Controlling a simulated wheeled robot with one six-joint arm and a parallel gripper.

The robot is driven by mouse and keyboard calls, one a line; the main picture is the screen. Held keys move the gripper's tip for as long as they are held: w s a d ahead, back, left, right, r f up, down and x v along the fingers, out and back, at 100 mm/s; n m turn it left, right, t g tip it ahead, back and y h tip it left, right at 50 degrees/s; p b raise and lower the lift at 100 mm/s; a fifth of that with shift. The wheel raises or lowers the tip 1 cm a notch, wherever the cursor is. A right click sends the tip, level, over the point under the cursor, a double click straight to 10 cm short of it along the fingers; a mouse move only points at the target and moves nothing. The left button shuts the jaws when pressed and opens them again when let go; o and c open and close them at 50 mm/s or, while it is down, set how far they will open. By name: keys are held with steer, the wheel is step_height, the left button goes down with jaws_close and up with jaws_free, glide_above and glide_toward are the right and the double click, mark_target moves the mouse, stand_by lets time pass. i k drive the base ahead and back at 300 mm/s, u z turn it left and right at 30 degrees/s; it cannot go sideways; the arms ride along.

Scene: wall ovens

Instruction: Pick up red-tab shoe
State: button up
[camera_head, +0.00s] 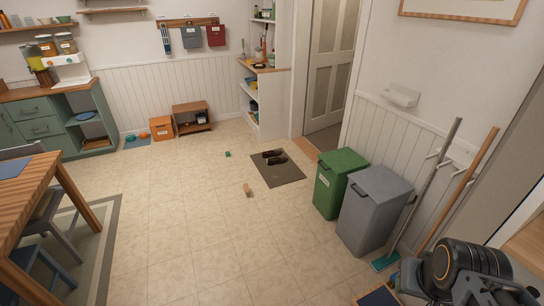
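A pair of dark shoes (274,157) lies on a dark grey mat (288,174) on the tiled floor, near the doorway. The shoes are small in this view, and a reddish-brown patch shows on them. I cannot tell which one has a red tab. Part of my own arm shows at the lower right corner. My gripper's fingers are not in view, and they are far from the shoes.
A small tan object (248,190) and a small green object (227,154) lie on the floor. A green bin (338,183) and a grey bin (372,212) stand right of the mat. A wooden table (40,190) is at left. The middle floor is mostly clear.

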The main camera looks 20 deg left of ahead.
mark_target(273, 153)
steer(key=u, duration=0.3)
steer(key=i, duration=0.5)
steer(key=u, duration=1.2)
steer(key=i, duration=2.1)
steer(key=u, duration=0.6)
steer(key=i, duration=2.3)
steer(key=z, duration=0.6)
steer(key=i, duration=1.3)
steer(key=z, duration=1.85)
steer(key=i, duration=0.9)
steer(key=z, duration=0.6)
